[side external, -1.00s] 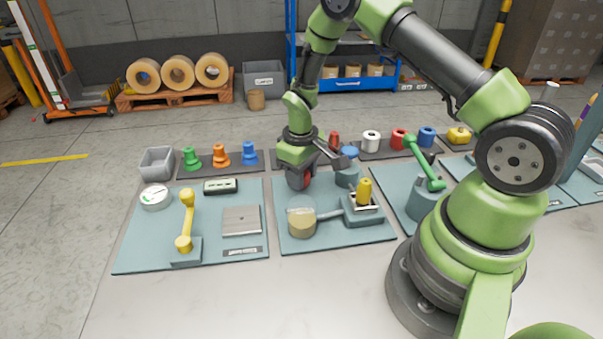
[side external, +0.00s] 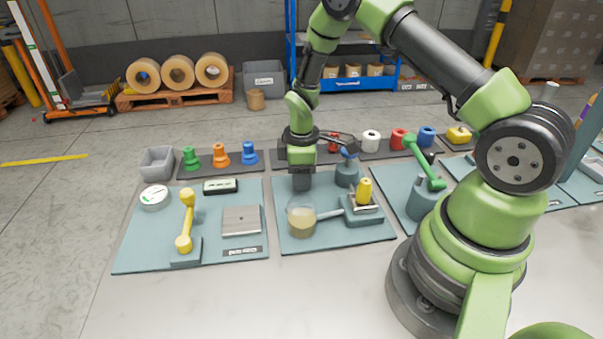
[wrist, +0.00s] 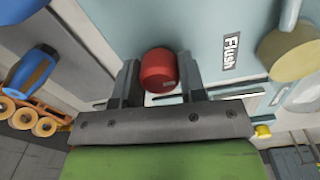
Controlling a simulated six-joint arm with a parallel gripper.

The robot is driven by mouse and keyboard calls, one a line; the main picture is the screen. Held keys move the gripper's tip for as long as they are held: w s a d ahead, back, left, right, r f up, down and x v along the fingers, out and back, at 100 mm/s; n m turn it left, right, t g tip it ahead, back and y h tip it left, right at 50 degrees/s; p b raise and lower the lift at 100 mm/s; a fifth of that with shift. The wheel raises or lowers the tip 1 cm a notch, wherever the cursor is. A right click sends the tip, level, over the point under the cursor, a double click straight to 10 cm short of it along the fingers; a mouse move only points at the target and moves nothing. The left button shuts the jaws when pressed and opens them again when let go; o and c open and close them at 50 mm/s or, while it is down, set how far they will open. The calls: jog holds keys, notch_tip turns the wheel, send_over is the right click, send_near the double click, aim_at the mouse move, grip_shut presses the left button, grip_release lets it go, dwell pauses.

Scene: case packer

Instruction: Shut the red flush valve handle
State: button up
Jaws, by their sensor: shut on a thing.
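The red flush valve handle (wrist: 158,69) shows in the wrist view as a short red cylinder between my two fingers, beside a "Flush" label (wrist: 231,51). My gripper (wrist: 160,80) is shut on it, with a finger on either side. In the side view my gripper (side external: 301,183) points down over the back left of the middle teal panel (side external: 340,238). There the red handle is hidden by the gripper, and its turn angle cannot be told.
A clear jar with beige contents (side external: 301,221) stands just in front of my gripper. A blue knob (side external: 348,153) on a post is close on the right, and a yellow handle (side external: 364,191) stands farther right. The left panel holds a yellow lever (side external: 187,220).

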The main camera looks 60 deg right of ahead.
dwell(0.4)
jog(key=o, duration=0.9)
notch_tip(320, 180, up, 10)
jog(key=shift+s+a+f, duration=0.1)
